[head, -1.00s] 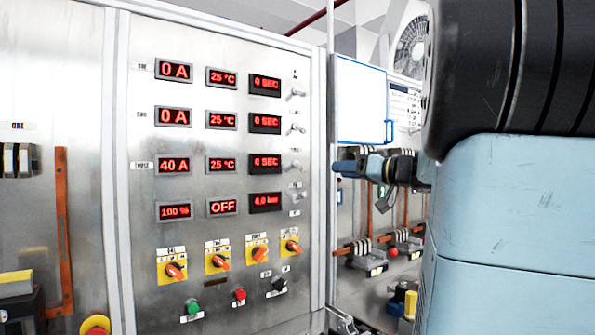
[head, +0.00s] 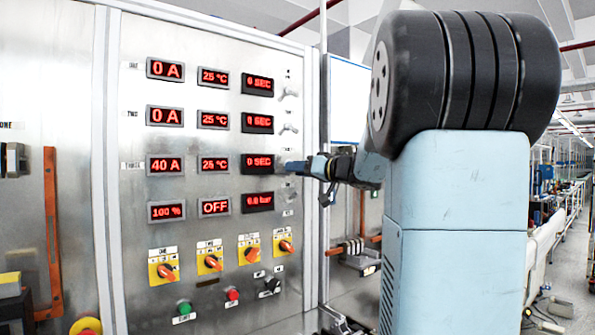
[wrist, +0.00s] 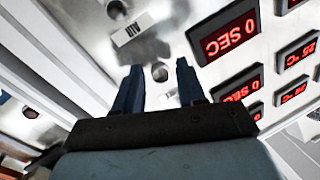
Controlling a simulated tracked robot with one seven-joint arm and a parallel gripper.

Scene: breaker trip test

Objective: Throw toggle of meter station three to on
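The steel panel (head: 140,220) has rows labelled one, two and three. Row three (head: 130,164) shows 40 A, 25 °C and 0 SEC. Its toggle is hidden behind my gripper in the head view. My gripper (head: 284,167) is at the right end of row three. In the wrist view my gripper (wrist: 158,80) is open, its two blue fingers apart. A round metal toggle (wrist: 160,72) shows between the fingers, seen nearly end-on. I cannot tell its position, or whether the fingers touch it or the panel.
The row one toggle (head: 289,92) and row two toggle (head: 288,129) are above my gripper. The AIR label (wrist: 132,29) lies close by in the wrist view. Orange rotary switches (head: 210,261), a green button (head: 184,307) and a red button (head: 232,294) sit lower on the panel.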

